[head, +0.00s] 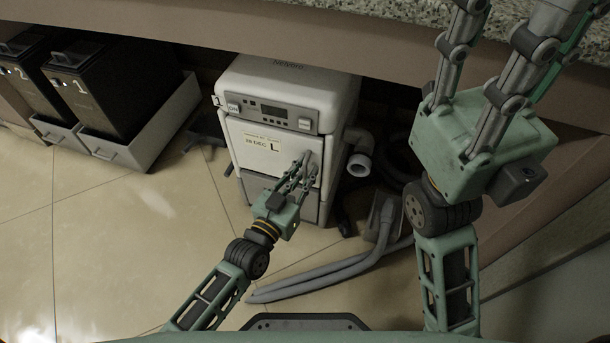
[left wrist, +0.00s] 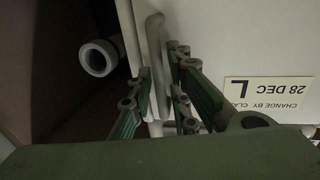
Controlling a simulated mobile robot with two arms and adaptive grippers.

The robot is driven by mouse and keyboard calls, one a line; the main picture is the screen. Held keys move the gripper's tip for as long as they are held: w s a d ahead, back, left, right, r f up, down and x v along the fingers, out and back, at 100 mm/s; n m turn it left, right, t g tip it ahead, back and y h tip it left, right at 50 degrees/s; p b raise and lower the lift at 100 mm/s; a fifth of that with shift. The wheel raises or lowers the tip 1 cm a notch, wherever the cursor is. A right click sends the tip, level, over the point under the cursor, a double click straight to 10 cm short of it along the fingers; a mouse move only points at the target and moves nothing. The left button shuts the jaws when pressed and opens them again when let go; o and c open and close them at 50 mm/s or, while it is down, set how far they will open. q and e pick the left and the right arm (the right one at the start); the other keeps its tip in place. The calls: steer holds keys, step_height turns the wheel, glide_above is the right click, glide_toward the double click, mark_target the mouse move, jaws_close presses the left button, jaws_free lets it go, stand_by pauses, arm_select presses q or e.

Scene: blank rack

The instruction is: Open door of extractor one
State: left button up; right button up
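The extractor (head: 255,125) is a white cabinet under the counter, with a control panel and a label reading "28 DEC L". A pale upright handle (left wrist: 155,50) runs along the door edge in the left wrist view. My left gripper (head: 305,168) is at the right side of the door. In the left wrist view its fingers (left wrist: 160,85) are parted, one on each side of the handle; contact cannot be made out. My right gripper (head: 503,35) is raised at the upper right, fingers spread and empty.
Dark bins (head: 105,85) marked 1 and 2 stand in grey trays at the left. The counter (head: 280,38) overhangs the extractor. A white pipe end (head: 360,163) and grey hoses (head: 330,272) lie to its right. The tiled floor (head: 110,225) at the left is clear.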

arm_select(q)
steer(key=shift+c, duration=0.4)
jaws_close()
steer(key=shift+a, duration=0.1)
